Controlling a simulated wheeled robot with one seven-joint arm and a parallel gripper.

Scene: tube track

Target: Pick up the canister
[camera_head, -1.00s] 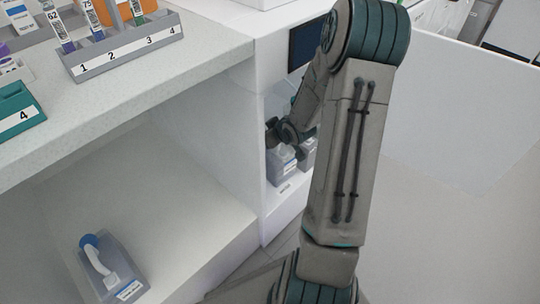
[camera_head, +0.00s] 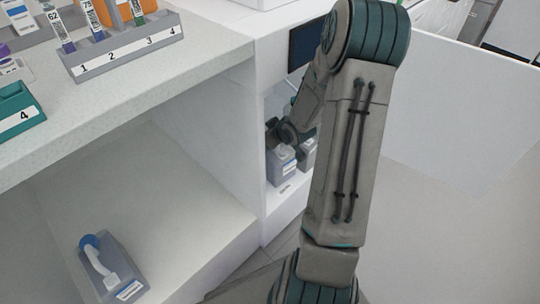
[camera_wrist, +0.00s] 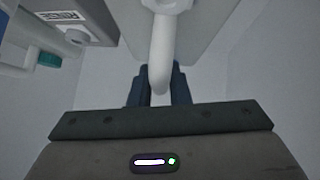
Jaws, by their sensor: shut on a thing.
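My gripper (camera_wrist: 158,90) is shut on the white handle (camera_wrist: 162,55) of a grey canister (camera_wrist: 195,28). In the wrist view the handle runs between the dark fingers, with a white cap at the top edge. In the head view my gripper (camera_head: 285,135) is inside a narrow white bay, at a grey canister (camera_head: 281,168) with a pale top. My arm hides part of the bay. Another grey canister (camera_head: 308,150) is partly hidden to its right. A different canister (camera_head: 118,270) with a blue cap and white handle stands in the open compartment at lower left.
In the wrist view a grey labelled container (camera_wrist: 85,22) and a teal-capped object (camera_wrist: 47,59) are close on the left. The bay's white side wall and a dark screen (camera_head: 305,45) are near my arm. A numbered tube rack (camera_head: 125,50) stands on the counter (camera_head: 200,75).

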